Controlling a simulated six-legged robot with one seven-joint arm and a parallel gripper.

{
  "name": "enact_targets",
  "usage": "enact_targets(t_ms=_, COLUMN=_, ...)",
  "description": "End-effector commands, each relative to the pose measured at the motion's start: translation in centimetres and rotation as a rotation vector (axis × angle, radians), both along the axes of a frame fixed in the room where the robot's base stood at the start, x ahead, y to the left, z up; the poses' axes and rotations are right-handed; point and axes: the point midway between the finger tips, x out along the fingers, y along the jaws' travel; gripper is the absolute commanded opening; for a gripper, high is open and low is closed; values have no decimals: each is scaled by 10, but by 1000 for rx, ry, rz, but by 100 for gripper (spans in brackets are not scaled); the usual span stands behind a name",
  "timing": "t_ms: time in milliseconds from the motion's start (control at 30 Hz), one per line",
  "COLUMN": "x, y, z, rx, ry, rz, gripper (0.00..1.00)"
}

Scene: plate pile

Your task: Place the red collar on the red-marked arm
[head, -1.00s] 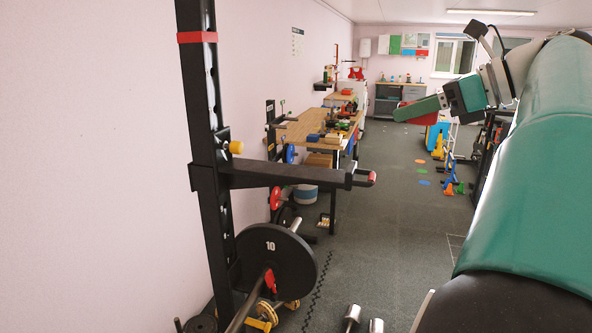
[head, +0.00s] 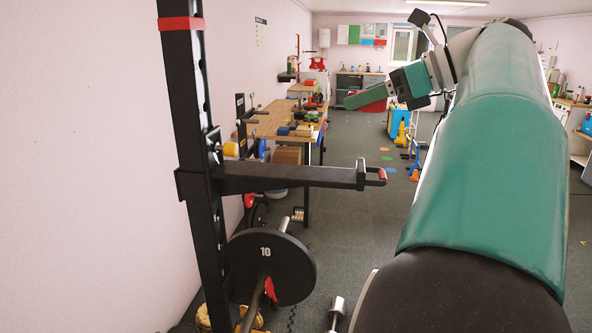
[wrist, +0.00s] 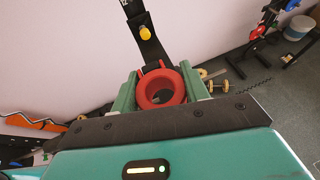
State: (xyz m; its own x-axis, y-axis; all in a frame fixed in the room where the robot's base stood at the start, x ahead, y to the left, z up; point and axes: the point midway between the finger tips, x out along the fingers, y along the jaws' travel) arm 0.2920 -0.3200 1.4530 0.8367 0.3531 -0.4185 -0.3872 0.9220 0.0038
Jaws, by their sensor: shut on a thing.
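My gripper (head: 362,97) is shut on the red collar and holds it in the air. In the head view the collar (head: 374,107) shows as a red patch under the green fingers. In the wrist view the collar (wrist: 160,87) is a thick red ring between the two green fingers of my gripper (wrist: 161,92). The red-marked arm (head: 290,176) is a black horizontal bar on the rack, with a red-tipped end (head: 376,176). In the wrist view the black arm (wrist: 151,48) appears behind the collar, which partly hides its end. The collar is apart from the arm in the head view.
The black rack upright (head: 186,120) stands near the left wall and carries a red band. A weight plate marked 10 (head: 262,240) sits on a bar below the arm. A workbench (head: 270,120) stands farther back. Floor (head: 345,215) right of the rack is mostly clear.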

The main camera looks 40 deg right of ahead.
Motion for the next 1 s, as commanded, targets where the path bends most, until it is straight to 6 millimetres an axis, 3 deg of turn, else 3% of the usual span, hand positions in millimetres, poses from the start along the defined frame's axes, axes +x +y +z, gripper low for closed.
enact_targets(t_ms=167, x=8, y=6, z=-5, rx=-1, ry=-3, rz=1, gripper=21)
enact_targets(t_ms=533, x=78, y=41, z=-42, rx=-1, ry=0, rz=0, gripper=21)
enact_targets(t_ms=700, x=100, y=51, z=-73, rx=1, ry=-1, rz=-1, gripper=21)
enact_targets(t_ms=1000, x=122, y=62, z=-100, rx=0, ry=-1, rz=-1, gripper=21)
